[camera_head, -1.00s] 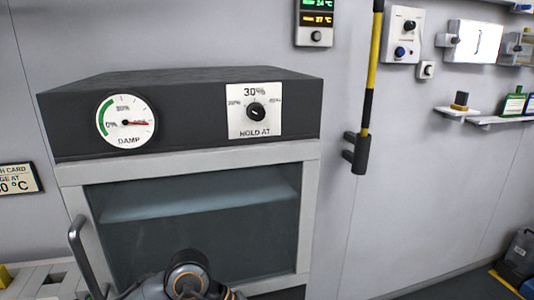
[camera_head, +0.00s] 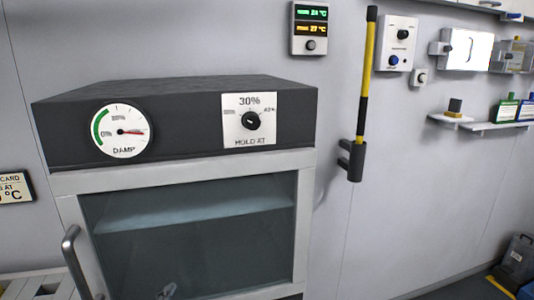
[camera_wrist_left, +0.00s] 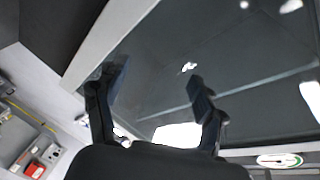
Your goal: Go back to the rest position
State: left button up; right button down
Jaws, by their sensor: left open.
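My left gripper (camera_wrist_left: 152,80) shows in the left wrist view, its two dark fingers apart with nothing between them. Beyond the fingers is the dark glass of the cabinet door (camera_wrist_left: 160,50); I cannot tell the exact gap. In the head view only a small piece, probably of my left arm, shows at the bottom edge, and the gripper itself cannot be made out. My right gripper is in neither view.
The dry cabinet (camera_head: 175,125) has a closed glass door, a handle (camera_head: 75,262) at left, a damp gauge (camera_head: 121,130) and a hold knob (camera_head: 252,120) near 30%. A yellow-black pole (camera_head: 364,95) and shelf (camera_head: 490,128) are on the wall to the right.

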pick_arm(q)
jog(key=s+a+f+n+g, duration=0.1)
jog(key=s+f+n+g, duration=0.1)
jog(key=s+f, duration=0.1)
jog(key=s+a+f+n+g+y, duration=0.1)
jog(key=s+f+n+g, duration=0.1)
jog(key=f, duration=0.4)
jog(key=s+a+f+n+g, duration=0.1)
jog(key=s+f+n+g, duration=0.1)
jog(key=s+f, duration=0.3)
jog(key=shift+s+a+g, duration=0.15)
jog(key=shift+a+g, duration=0.25)
jog(key=shift+g, duration=0.4)
jog(key=s+f+n+g, duration=0.4)
jog(key=s+f+g, duration=0.2)
jog(key=s, duration=0.7)
notch_tip(320, 180, down, 26)
jog(key=g, duration=0.1)
jog(key=s+a+f+g, duration=0.1)
jog(key=s+a+f, duration=0.1)
jog(key=s+f, duration=1.4)
jog(key=shift+s+a+f+m, duration=0.3)
jog(key=shift+s+a+m, duration=0.1)
jog(key=shift+s, duration=0.4)
